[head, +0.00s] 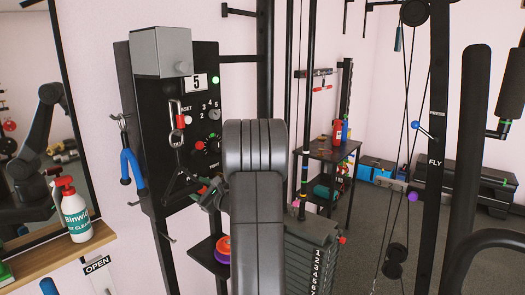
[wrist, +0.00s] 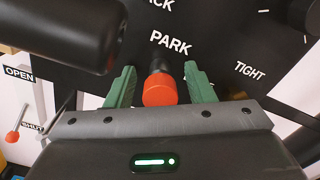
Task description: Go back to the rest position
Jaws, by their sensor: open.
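My gripper (wrist: 160,70) shows in the wrist view with its two green fingers spread apart. A red-tipped knob (wrist: 160,91) stands between the fingers, with a gap on each side. Behind it is a black panel with white words, "PARK" and "TIGHT" among them. In the head view my gripper (head: 208,194) is at the lower part of the black panel (head: 207,75), mostly hidden behind my dark arm. Whether the knob touches anything cannot be told there.
A grey box (head: 161,52) juts from the panel's top. A carabiner (head: 176,122) and a blue-handled tool (head: 131,165) hang nearby. A spray bottle (head: 75,211) stands on a wooden shelf (head: 50,252) at left. A weight stack (head: 310,250) is right of my arm.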

